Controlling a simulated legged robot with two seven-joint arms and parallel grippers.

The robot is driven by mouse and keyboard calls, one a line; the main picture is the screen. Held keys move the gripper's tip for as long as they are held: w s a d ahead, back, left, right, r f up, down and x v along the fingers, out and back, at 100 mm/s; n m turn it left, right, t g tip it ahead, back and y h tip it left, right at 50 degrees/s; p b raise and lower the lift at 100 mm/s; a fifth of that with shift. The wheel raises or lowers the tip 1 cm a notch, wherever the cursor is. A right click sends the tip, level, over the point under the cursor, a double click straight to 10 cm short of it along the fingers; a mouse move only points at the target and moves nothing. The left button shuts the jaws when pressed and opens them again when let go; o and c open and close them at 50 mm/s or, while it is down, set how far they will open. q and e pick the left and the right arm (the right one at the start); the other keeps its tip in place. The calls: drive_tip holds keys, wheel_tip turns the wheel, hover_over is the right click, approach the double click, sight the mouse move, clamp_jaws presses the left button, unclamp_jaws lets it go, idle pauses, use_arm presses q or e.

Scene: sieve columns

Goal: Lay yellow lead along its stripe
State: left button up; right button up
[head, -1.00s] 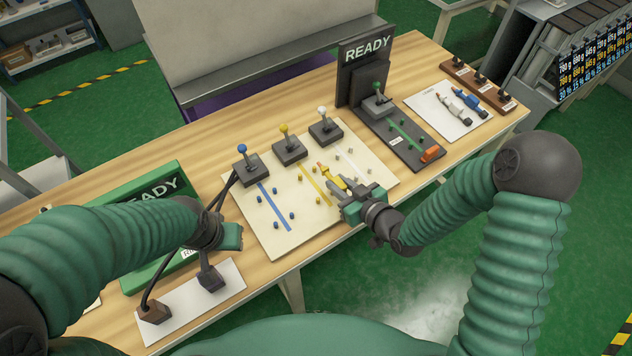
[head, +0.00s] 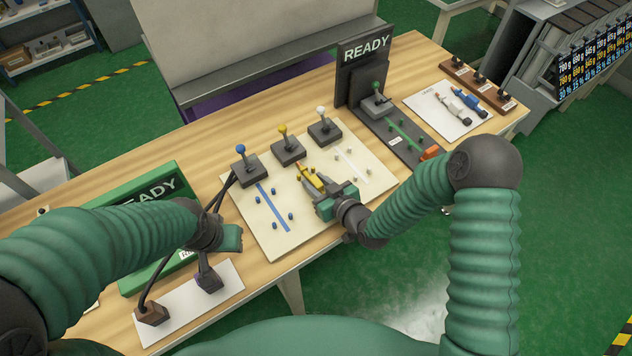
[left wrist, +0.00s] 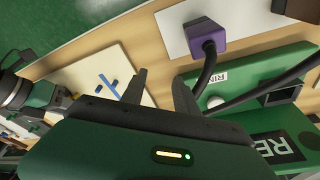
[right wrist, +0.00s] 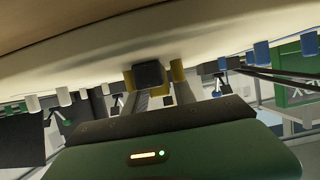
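The cream board (head: 275,240) lies on the table with blue, yellow and white stripes. My right gripper (head: 322,192) is over the board's middle, its fingers around the yellow lead (head: 308,176). The lead lies over the yellow stripe, pointing toward the yellow-knobbed stand (head: 288,150), and hides most of the stripe. In the right wrist view a dark block (right wrist: 149,75) shows between the fingers, with yellow pegs (right wrist: 178,74) on both sides. My left gripper (left wrist: 157,85) is open and empty, left of the board; its fingers hide in the head view.
Blue-knobbed (head: 250,168) and white-knobbed (head: 325,130) stands flank the yellow one. Blue pegs (head: 275,225) line the blue stripe (head: 272,208). White and blue leads (head: 468,103) lie on a white pad at right. A green READY box (head: 150,200) and a cabled white plate (head: 185,310) are at left.

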drive_tip(key=shift+o, duration=0.7)
